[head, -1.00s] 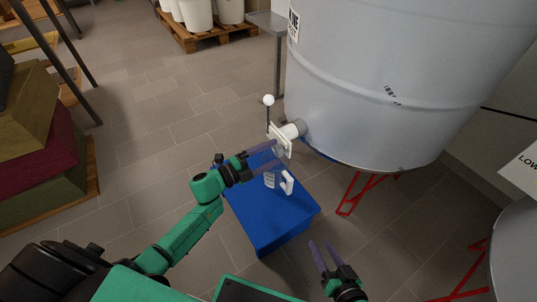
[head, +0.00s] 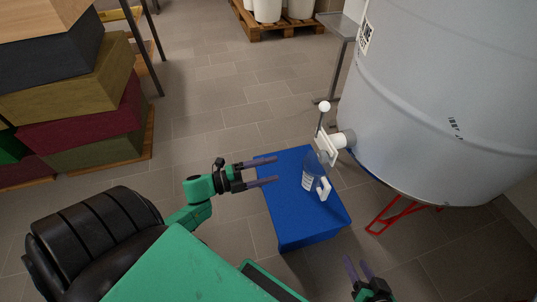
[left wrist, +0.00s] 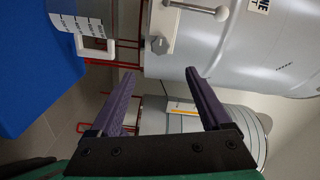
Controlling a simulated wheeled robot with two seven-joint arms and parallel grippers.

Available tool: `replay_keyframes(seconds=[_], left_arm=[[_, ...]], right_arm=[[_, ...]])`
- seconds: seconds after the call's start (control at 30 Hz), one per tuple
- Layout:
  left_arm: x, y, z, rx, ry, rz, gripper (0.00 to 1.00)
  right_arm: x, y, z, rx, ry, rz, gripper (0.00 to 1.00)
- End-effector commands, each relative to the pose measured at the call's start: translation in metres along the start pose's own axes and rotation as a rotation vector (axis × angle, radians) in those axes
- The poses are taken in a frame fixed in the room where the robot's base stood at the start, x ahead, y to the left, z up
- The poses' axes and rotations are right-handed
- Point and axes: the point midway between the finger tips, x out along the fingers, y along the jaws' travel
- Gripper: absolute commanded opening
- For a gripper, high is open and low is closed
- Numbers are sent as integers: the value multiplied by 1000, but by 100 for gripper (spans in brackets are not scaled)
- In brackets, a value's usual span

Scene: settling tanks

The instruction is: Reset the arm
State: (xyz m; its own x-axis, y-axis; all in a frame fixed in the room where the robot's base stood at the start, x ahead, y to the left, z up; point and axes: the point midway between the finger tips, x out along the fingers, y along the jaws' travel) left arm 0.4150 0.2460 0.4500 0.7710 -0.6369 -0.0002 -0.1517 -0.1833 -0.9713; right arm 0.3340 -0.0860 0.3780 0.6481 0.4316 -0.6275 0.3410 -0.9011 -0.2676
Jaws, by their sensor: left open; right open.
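My left gripper (head: 262,173) is open and empty over the left edge of a blue stand (head: 290,215) in the head view. It also shows open in the left wrist view (left wrist: 162,88), with nothing between its fingers. My right gripper (head: 358,268) is open and empty at the bottom, right of the stand. A clear jug (head: 309,178) with a white handle and a printed scale stands upright on the blue stand, right of my left gripper and apart from it. The jug is partly seen in the left wrist view (left wrist: 82,25).
A large grey tank (head: 430,100) on red legs stands at the right. Its white valve (head: 328,150), with a ball-tipped lever, is close to the jug. Stacked coloured boxes (head: 70,90) stand at the left. The floor (head: 225,110) between is clear.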

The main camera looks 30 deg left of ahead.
Motion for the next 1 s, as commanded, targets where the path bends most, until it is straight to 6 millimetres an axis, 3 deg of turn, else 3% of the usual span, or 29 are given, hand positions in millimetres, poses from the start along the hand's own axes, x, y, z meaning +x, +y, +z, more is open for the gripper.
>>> replay_keyframes(seconds=[0.37, 0.57, 0.77, 1.0], left_arm=[[7, 2, -1, -65, -47, -10, 81], [31, 30, -14, -581, -350, -32, 81], [38, 72, -54, -1074, -557, 38, 81], [41, 104, -128, -1526, -691, 193, 81]], right_arm=[[0, 0, 0, 1, 2, -1, 50], [0, 0, 0, 1, 2, -1, 50], [0, 0, 0, 1, 2, -1, 50], [0, 0, 0, 1, 2, -1, 50]])
